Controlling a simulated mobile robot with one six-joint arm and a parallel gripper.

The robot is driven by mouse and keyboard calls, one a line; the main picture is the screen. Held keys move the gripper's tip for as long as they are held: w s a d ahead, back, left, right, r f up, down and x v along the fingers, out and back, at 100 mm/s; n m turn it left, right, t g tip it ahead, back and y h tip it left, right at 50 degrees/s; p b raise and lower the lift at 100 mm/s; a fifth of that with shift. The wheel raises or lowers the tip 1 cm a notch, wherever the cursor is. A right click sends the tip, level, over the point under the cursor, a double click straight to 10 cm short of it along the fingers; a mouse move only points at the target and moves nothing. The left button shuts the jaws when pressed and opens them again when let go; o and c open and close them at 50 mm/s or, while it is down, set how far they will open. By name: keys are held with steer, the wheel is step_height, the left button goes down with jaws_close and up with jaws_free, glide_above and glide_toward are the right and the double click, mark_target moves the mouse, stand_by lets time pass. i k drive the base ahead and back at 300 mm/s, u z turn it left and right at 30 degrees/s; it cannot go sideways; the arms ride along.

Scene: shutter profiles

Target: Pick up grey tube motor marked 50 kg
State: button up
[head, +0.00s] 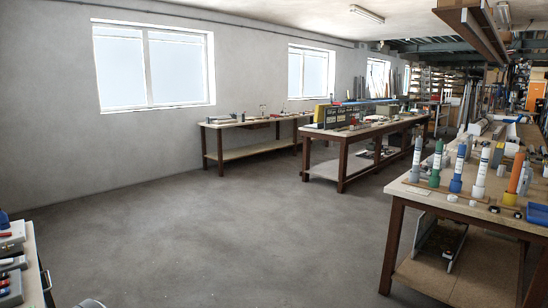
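Several upright tube motors stand on the workbench (410,192) at the right in the head view. The markings are too small to read, so I cannot tell which is marked 50 kg. My gripper is not in view.
A blue tray (537,214) and small parts lie near the bench's front edge. Another long bench (348,132) and a bench by the wall (255,122) stand further back. A cluttered table (33,262) is at the lower left. The concrete floor (210,235) between is clear.

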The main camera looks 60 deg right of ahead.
mark_target(419, 142)
steer(key=k, duration=0.75)
steer(key=z, duration=2.95)
steer(key=i, duration=2.65)
steer(key=z, duration=0.05)
